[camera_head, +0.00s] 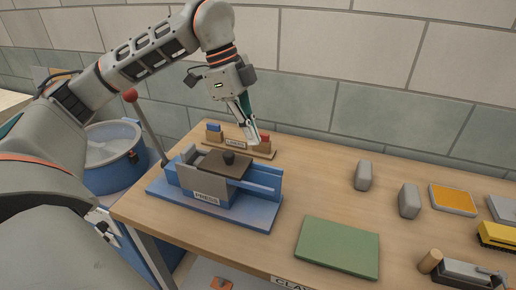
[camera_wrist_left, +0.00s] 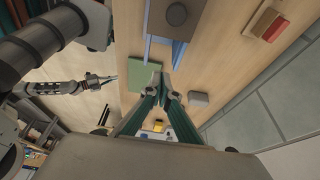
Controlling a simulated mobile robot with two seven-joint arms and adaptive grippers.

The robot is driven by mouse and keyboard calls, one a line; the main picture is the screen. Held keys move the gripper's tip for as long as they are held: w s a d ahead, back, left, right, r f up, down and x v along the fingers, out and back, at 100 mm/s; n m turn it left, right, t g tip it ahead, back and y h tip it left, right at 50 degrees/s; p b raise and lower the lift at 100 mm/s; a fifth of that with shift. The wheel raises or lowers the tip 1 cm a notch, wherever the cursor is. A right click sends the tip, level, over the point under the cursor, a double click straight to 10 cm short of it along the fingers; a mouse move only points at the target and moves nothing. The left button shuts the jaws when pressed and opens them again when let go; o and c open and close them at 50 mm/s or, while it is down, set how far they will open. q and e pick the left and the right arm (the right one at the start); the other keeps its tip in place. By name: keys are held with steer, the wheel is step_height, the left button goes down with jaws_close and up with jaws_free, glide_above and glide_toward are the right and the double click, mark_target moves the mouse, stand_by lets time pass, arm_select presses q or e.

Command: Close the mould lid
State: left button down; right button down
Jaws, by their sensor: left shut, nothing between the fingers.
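The blue press (camera_head: 228,205), labelled PRESS, stands on the left part of the table. Its dark brown lid (camera_head: 212,160) with a black knob (camera_head: 229,157) lies flat over the left and middle of the press. The blue rails (camera_head: 262,178) stick out bare to its right. The lid also shows at the top of the left wrist view (camera_wrist_left: 200,12). My left gripper (camera_head: 256,140) is shut and empty, above and behind the right end of the press, apart from the lid. My right gripper (camera_wrist_left: 112,78) shows small in the left wrist view; its fingers are unclear.
A green mat (camera_head: 338,247) lies to the right.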

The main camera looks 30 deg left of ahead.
mark_target(225, 159)
arm_select(q)
steer(key=s+x, duration=0.1)
steer(key=x, duration=0.9)
steer(key=a, duration=0.1)
steer(key=a+p, duration=0.1)
steer(key=a, duration=0.2)
steer(key=shift+s+r+p, duration=0.2)
steer(key=shift+s+p, duration=0.1)
arm_select(e)
steer(key=shift+s+d+r+h, duration=0.3)
steer(key=shift+s+d, duration=0.15)
steer(key=shift+d, duration=0.15)
arm_select(q)
steer(key=shift+a, duration=0.15)
arm_select(e)
steer(key=shift+f, duration=0.1)
